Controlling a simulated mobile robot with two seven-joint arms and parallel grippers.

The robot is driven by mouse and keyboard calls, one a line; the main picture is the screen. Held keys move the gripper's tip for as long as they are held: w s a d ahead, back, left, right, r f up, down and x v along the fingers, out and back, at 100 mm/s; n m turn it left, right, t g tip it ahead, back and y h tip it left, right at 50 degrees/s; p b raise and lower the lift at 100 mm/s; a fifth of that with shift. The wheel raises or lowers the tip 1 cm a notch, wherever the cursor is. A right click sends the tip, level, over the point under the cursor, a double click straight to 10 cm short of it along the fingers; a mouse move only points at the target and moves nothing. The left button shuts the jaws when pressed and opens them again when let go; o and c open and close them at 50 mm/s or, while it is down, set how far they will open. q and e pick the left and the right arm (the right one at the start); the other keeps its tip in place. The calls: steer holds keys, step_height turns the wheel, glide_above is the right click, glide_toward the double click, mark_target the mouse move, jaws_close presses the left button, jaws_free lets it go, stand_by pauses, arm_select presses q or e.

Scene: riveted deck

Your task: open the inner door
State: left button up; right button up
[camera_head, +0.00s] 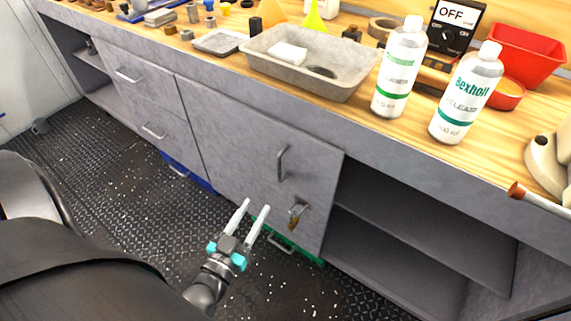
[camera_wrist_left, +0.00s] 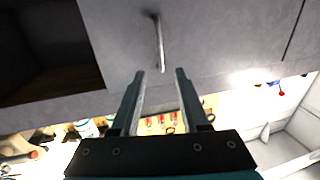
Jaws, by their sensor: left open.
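A grey cabinet door (camera_head: 235,150) sits under the workbench and looks shut. It has an upright metal bar handle (camera_head: 281,163) near its right edge. Below the handle is a small metal latch with a brass-coloured part (camera_head: 296,211). No second door behind it shows. My left gripper (camera_head: 256,205) is open and empty, in front of the door and below and left of the handle. In the left wrist view the handle (camera_wrist_left: 159,42) lies beyond the open fingertips (camera_wrist_left: 159,72), apart from them. My right gripper is not in view.
An open shelf bay (camera_head: 420,235) is right of the door, and drawers (camera_head: 140,95) are left of it. The wooden worktop above holds a grey tray (camera_head: 345,88), two white bottles (camera_head: 400,70) and a red bin (camera_head: 525,55). The dark floor (camera_head: 120,170) before the cabinets is largely free.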

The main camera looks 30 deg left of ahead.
mark_target(279, 170)
arm_select(q)
steer(key=w+b, duration=0.1)
steer(key=w, duration=0.3)
steer(key=w+a+b, duration=0.1)
steer(key=w, duration=0.3)
steer(key=w+b, duration=0.1)
steer(key=w, duration=0.3)
steer(key=shift+w+a+f+b, duration=0.1)
steer(key=shift+w+a+b, duration=0.15)
steer(key=shift+b, duration=0.1)
steer(key=shift+w+a, duration=0.1)
steer(key=shift+w, duration=0.75)
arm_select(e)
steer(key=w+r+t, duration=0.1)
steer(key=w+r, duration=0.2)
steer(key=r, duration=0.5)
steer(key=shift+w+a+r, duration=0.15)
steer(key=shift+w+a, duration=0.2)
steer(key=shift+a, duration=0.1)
arm_select(q)
jaws_close()
